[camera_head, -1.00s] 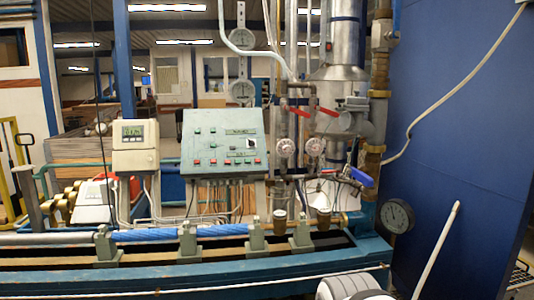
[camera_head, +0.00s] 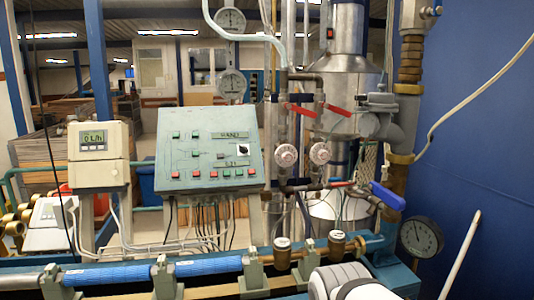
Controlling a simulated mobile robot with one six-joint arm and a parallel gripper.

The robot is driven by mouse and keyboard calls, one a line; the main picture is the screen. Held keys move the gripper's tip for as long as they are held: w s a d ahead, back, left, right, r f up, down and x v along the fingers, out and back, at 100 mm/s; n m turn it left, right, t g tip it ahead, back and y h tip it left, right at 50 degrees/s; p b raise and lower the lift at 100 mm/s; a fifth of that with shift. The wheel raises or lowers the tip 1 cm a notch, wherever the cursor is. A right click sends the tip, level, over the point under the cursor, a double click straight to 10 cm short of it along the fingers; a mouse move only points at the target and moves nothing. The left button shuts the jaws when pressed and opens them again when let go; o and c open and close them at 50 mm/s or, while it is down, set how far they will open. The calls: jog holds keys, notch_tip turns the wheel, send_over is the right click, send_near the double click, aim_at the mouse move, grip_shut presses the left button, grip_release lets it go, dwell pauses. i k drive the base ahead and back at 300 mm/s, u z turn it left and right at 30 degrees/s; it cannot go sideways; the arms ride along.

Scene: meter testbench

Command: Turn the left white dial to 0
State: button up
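The left white dial (camera_head: 286,155) is a round white knob with a reddish centre. It sits on a vertical pipe, just right of the green-grey control panel. A similar right white dial (camera_head: 320,153) is close beside it on the neighbouring pipe. Both face me and nothing covers them. I cannot read the marks on either dial. A white and grey rounded part of my own arm shows at the bottom edge, below and right of the dials. My gripper's fingers are not in view.
Red lever handles (camera_head: 340,110) stick out above the dials. A blue-handled valve (camera_head: 387,196) juts out below right. The sloped control panel (camera_head: 208,150) stands left, beside a meter box (camera_head: 99,155). A pressure gauge (camera_head: 421,236) and blue wall (camera_head: 480,110) are right.

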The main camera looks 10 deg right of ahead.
aim_at(287, 157)
jog(key=i, duration=0.85)
jog(key=u, duration=0.05)
